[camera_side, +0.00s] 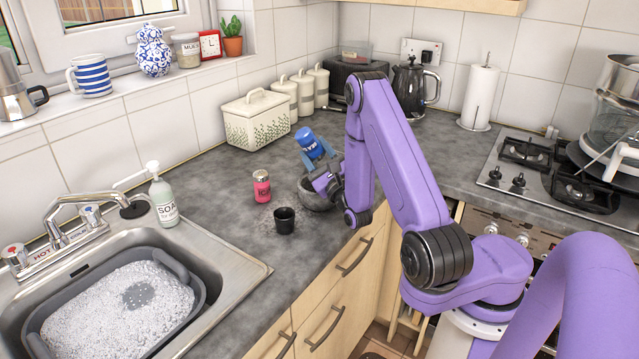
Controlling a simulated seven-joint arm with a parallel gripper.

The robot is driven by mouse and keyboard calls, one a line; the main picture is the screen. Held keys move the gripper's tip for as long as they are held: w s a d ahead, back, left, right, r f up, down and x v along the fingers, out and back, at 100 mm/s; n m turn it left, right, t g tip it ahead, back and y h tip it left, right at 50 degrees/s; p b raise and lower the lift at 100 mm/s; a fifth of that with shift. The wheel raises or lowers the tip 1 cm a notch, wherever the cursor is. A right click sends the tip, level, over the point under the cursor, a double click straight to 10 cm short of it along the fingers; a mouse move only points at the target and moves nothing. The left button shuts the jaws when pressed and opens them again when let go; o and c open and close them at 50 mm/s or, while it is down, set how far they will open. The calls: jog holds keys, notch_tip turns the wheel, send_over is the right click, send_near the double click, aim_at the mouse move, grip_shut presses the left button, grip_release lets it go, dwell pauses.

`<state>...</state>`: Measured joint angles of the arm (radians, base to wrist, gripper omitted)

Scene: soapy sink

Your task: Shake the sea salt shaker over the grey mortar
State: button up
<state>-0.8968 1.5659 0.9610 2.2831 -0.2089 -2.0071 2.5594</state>
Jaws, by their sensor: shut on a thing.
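A blue shaker (306,138) with white lettering, which I take for the sea salt shaker, is between the fingers of my gripper (315,155). My gripper is shut on it and holds it tilted, above and slightly behind the grey mortar (318,202). The lettering is too small to read fully. The mortar stands on the worktop near its front edge; my gripper and wrist hide part of its rim and inside.
A pink shaker (262,186) and a small black cup (285,220) stand left of the mortar, with pale specks around them. A cream bin (257,122) and canisters (302,92) line the wall. The sink (232,275) is at left, the hob (555,180) at right.

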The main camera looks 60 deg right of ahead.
jog(key=shift+f, duration=0.65)
jog(key=shift+r, duration=1.75)
jog(key=shift+f, duration=1.75)
